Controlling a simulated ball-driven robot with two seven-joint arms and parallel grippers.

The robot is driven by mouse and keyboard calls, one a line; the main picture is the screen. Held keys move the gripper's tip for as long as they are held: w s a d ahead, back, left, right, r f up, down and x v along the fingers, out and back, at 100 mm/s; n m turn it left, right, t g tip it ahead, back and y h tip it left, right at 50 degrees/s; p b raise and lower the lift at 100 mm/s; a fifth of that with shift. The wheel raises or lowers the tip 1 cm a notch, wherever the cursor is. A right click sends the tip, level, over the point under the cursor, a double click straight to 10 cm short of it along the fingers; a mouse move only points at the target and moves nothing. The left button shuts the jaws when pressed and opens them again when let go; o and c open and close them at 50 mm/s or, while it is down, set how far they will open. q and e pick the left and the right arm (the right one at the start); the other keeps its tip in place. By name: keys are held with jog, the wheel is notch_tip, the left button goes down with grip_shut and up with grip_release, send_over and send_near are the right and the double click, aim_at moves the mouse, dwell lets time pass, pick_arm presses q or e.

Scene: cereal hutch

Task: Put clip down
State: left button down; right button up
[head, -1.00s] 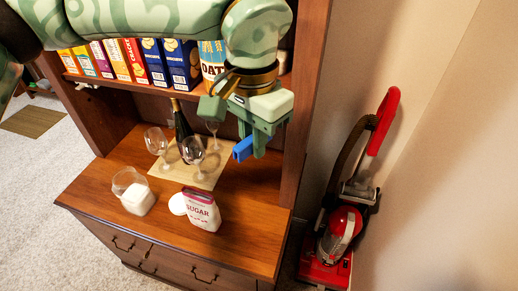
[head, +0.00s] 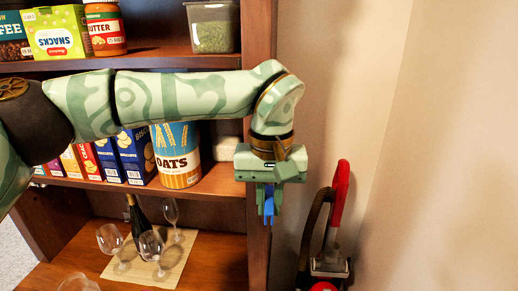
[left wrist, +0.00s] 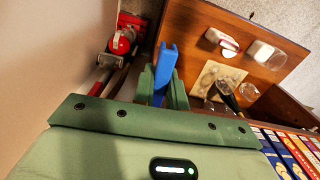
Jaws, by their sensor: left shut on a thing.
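The clip (head: 268,206) is blue. My left gripper (head: 266,200) is shut on it and holds it in the air, in front of the hutch's right side post. In the left wrist view the clip (left wrist: 164,75) stands out between the green fingers (left wrist: 163,90), with the hutch counter and floor beyond it. My right gripper is not in view.
The wooden counter (head: 215,262) bears a mat with wine glasses (head: 151,245) and a dark bottle (head: 138,222). Shelves above hold boxes and an oats canister (head: 177,158). A red vacuum cleaner (head: 340,190) stands right of the hutch by the wall. The left wrist view shows the sugar bag (left wrist: 222,40).

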pick_arm(q)
jog(key=s+a+f, duration=0.3)
jog(key=a+f, duration=0.1)
jog(key=a, duration=0.6)
jog(key=s+a+f, duration=0.2)
jog(key=a+f, duration=0.3)
jog(key=a, duration=0.6)
jog(key=shift+s+f, duration=0.15)
jog(key=shift+s, duration=0.25)
jog(key=shift+d, duration=0.1)
